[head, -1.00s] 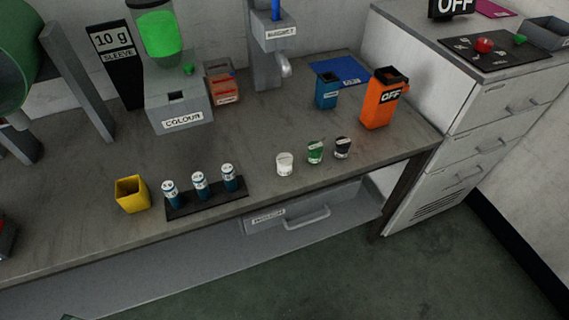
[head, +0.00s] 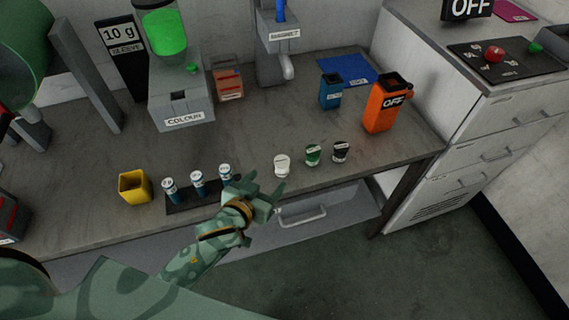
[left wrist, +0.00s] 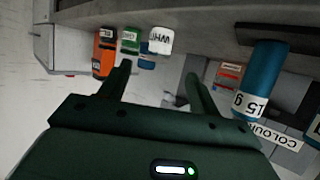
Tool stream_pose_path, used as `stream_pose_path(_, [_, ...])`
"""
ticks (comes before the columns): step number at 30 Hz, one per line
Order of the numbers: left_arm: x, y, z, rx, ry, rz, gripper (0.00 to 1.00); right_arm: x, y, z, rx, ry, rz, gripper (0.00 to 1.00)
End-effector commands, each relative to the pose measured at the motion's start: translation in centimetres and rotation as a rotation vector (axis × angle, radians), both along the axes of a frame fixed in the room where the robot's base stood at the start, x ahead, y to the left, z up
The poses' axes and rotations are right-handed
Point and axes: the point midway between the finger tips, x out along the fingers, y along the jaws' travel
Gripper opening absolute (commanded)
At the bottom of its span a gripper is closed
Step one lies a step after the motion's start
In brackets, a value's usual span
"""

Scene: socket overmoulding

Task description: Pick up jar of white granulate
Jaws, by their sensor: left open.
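The jar of white granulate (head: 281,166) stands upright near the front edge of the bench, left of a green jar (head: 312,155) and a black jar (head: 340,151). In the left wrist view the white jar (left wrist: 160,40) shows beyond the fingers, with the green jar (left wrist: 130,40) beside it. My left gripper (head: 264,186) is open and empty, in front of and a little left of the white jar, apart from it. Its fingers also show in the left wrist view (left wrist: 158,82). My right gripper is not in view.
A black rack (head: 180,208) with blue cylinders stands just left of my left gripper. A yellow container (head: 134,187) is further left. An orange bin (head: 384,104) and a blue bin (head: 331,91) stand behind the jars. The bench between the jars and the colour machine (head: 182,100) is clear.

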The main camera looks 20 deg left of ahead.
Motion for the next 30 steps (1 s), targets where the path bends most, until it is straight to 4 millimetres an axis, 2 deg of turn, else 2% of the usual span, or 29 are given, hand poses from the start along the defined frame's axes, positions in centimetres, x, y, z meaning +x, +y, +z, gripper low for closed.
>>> stream_pose_path(3, [2.9,-0.4,-1.6,0.002,0.001,0.0,0.63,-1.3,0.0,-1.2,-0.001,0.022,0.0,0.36])
stream_pose_path(7, [5.1,-0.8,-2.5,0.002,0.001,0.0,0.63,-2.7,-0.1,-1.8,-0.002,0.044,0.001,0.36])
stream_pose_path(14, [6.9,-1.1,-3.2,0.003,0.001,-0.001,0.63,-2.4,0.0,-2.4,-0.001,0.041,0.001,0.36])
stream_pose_path(21, [10.3,-1.7,-4.8,0.003,0.003,-0.001,0.63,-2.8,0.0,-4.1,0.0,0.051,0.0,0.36])
stream_pose_path(30, [11.0,-1.8,-4.8,0.001,0.002,0.0,0.63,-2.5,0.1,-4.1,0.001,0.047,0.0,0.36])
